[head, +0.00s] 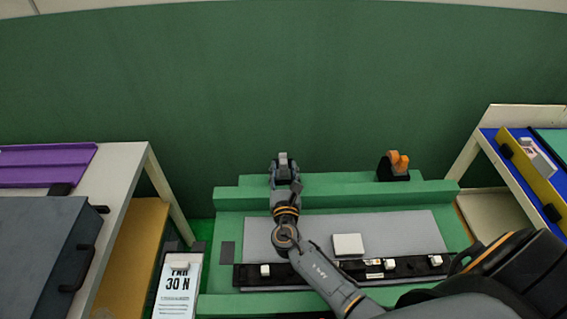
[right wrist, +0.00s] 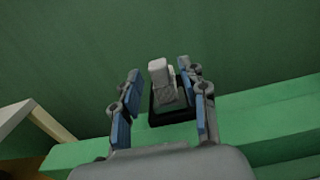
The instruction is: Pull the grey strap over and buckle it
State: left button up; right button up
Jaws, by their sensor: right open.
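My right gripper (head: 284,172) is over the back ledge of the green bench, left of its middle, and is open. In the right wrist view its two blue-padded fingers (right wrist: 160,74) stand on either side of a light grey upright block (right wrist: 161,82), apparently the grey strap's part, on a black base (right wrist: 172,117). A gap shows between the block and each finger. In the head view the light grey top (head: 283,158) shows at the gripper's tip and the base is mostly hidden. No buckle can be made out. My left gripper is not in view.
An orange part on a black base (head: 394,174) stands at the right of the ledge. A black rail (head: 330,270) with several white clips and a loose white block (head: 348,245) are on the bench (head: 226,228). Tables stand at both sides; a green wall (head: 280,80) is behind.

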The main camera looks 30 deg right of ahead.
jog(key=shift+x, duration=1.25)
grip_shut()
